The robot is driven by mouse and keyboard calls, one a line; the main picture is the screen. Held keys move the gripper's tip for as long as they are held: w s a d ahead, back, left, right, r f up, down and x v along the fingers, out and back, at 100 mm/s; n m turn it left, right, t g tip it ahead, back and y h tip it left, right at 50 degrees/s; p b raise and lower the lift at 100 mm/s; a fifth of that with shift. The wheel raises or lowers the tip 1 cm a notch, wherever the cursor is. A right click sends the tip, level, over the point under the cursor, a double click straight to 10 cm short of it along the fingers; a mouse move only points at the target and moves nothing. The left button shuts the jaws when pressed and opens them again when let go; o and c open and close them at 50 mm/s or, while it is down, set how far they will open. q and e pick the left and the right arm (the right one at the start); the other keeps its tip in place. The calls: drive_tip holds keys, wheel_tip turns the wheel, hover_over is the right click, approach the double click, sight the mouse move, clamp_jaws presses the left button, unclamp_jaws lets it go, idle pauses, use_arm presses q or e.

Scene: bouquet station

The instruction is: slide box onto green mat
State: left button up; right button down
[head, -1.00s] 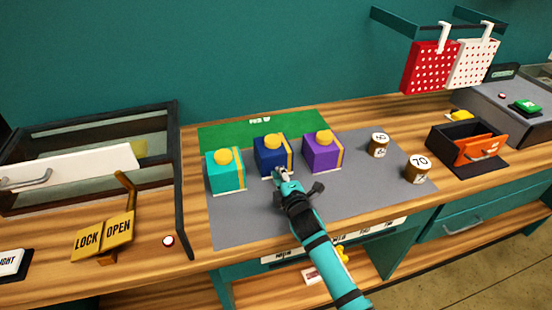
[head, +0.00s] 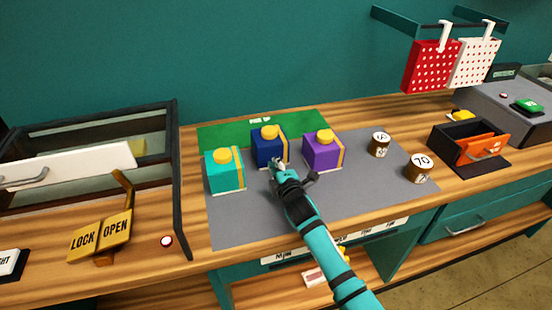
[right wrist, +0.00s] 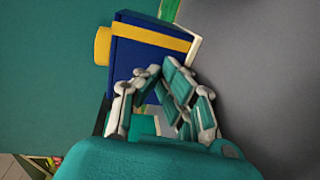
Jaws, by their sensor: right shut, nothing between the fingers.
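A dark blue box (head: 268,150) with a yellow strap and yellow knob stands upright between a teal box (head: 225,172) and a purple box (head: 321,153). The green mat (head: 225,135) lies behind them along the wall side. The blue box overlaps the mat in the head view; how much of its base is on it is hidden. My right gripper (head: 278,164) is shut and empty at the blue box's front face, touching or very close. The right wrist view shows the fingers (right wrist: 160,75) against the blue box (right wrist: 150,50). My left gripper is out of view.
A grey mat (head: 240,225) lies under the work area, clear at the front. Two round weights (head: 418,168) stand to the right, beside a black bin with an orange front (head: 480,150). A glass-sided case (head: 180,180) and LOCK/OPEN sign (head: 100,238) are at left.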

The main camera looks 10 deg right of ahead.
sight(273, 156)
drive_tip(key=shift+w+b, duration=1)
drive_tip(key=shift+w, duration=1)
drive_tip(key=shift+w, duration=0.1)
drive_tip(key=shift+w+a+f+b, duration=0.1)
drive_tip(key=shift+w+b, duration=1.1)
drive_tip(key=shift+w, duration=0.7)
drive_tip(key=shift+w, duration=0.1)
